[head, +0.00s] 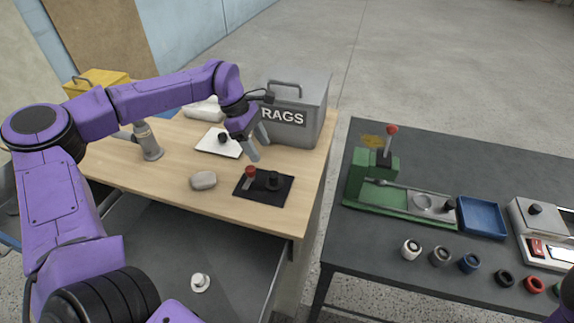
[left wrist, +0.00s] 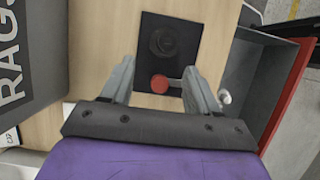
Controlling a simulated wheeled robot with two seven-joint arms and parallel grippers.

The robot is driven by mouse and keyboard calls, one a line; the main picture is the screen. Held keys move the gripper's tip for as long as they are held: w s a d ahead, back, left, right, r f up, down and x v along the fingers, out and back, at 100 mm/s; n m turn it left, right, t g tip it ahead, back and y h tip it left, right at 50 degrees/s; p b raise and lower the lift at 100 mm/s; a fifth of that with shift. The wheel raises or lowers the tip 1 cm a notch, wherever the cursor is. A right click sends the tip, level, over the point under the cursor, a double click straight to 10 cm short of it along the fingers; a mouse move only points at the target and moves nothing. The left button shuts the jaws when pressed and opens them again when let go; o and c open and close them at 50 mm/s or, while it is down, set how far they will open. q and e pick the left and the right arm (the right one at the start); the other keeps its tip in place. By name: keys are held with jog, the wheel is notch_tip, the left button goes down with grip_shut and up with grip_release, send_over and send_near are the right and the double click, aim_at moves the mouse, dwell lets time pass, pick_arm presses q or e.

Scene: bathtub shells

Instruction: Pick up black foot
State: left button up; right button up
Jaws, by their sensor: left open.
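A round black piece (head: 273,180) stands on a black mat (head: 284,194) on the wooden bench, just right of a red-topped knob (head: 250,172). In the left wrist view the black piece (left wrist: 162,40) lies beyond the fingertips and the red knob (left wrist: 159,83) shows between the fingers. A small black foot-like piece (head: 504,278) also sits on the dark right table; I cannot tell which is the black foot. My left gripper (head: 257,144) is open and empty above the mat; its fingers show in the left wrist view (left wrist: 158,72). My right gripper is not visible.
The grey RAGS box (head: 297,110) stands close behind the left gripper. A grey rounded object (head: 203,180) and a white sheet (head: 218,143) lie on the bench. The right table holds a green press (head: 375,175), a blue tray (head: 483,216) and several coloured pieces.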

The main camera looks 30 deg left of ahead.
aim_at(273, 174)
pick_arm(q)
jog(key=p+x, duration=0.1)
jog(key=x, duration=0.2)
jog(key=p+x, duration=0.1)
jog(key=x, duration=0.2)
jog(key=d+p+x, duration=0.1)
jog(key=x, duration=0.2)
jog(key=shift+s+d+f+p, duration=0.15)
jog(key=shift+s+p, duration=0.25)
jog(key=shift+d+f, duration=0.1)
jog(key=shift+f, duration=0.1)
grip_shut()
